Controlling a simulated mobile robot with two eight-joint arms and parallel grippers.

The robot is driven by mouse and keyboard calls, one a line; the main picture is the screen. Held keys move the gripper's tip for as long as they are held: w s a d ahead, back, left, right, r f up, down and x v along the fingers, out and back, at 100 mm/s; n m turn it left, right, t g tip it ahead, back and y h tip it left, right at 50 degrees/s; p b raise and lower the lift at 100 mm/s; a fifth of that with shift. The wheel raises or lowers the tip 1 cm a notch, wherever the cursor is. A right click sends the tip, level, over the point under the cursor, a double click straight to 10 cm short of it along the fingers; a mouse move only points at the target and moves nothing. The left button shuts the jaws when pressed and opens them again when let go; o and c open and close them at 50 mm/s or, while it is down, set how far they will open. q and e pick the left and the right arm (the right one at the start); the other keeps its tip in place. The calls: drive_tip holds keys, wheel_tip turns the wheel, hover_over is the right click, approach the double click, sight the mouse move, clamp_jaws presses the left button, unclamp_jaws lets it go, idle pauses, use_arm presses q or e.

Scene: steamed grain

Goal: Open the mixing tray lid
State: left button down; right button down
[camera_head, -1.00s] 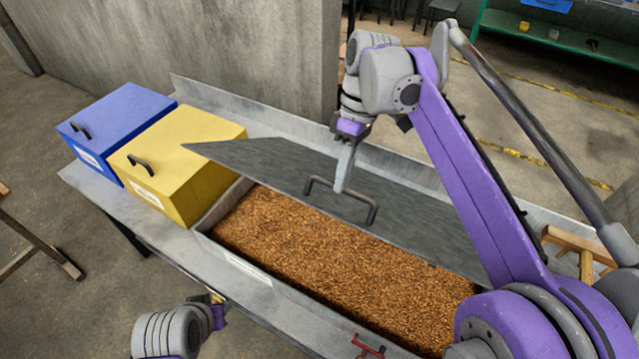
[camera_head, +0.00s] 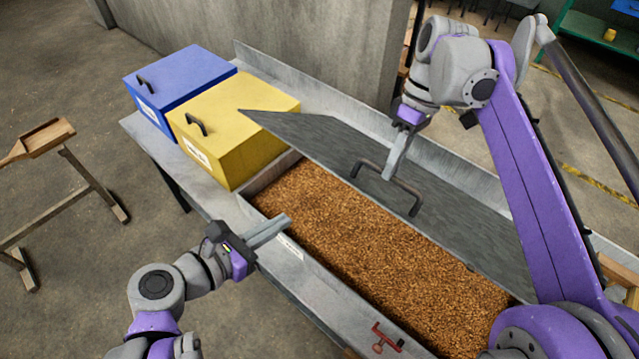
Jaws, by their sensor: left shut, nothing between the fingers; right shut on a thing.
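The mixing tray (camera_head: 318,290) is a long metal trough filled with brown grain (camera_head: 375,250). Its grey lid (camera_head: 335,150) is tilted up along the far side, leaving the grain exposed. The lid's dark bar handle (camera_head: 408,188) faces me. My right gripper (camera_head: 393,172) reaches down from the upper right and is shut on the handle. My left gripper (camera_head: 278,226) is shut and empty, just above the tray's near edge at its left part. The lid's right end is partly hidden behind my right arm.
A yellow box (camera_head: 235,120) and a blue box (camera_head: 185,88), both with dark handles, stand left of the tray. A red clamp-like part (camera_head: 385,338) sits at the near edge. A wooden scoop (camera_head: 45,137) rests on a stand at left. A concrete wall (camera_head: 320,50) rises behind.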

drive_tip(key=shift+w+d+f, duration=0.3)
drive_tip(key=shift+w, duration=0.05)
use_arm(q)
drive_tip(key=w+d, duration=0.6)
drive_tip(key=w, duration=0.3)
drive_tip(key=shift+w+d, duration=0.2)
drive_tip(key=shift+d, duration=0.2)
drive_tip(key=shift+w+d+r, duration=0.25)
drive_tip(key=shift+w+r, duration=0.05)
drive_tip(key=shift+r, duration=0.3)
drive_tip(key=shift+w+d+r, duration=0.2)
drive_tip(key=shift+w+r, duration=0.1)
drive_tip(key=shift+r, duration=0.3)
use_arm(e)
drive_tip(key=shift+s, duration=0.1)
drive_tip(key=c, duration=0.9)
unclamp_jaws()
drive_tip(key=shift+o, duration=0.3)
drive_tip(key=shift+s+a+r, duration=0.1)
drive_tip(key=shift+r, duration=0.05)
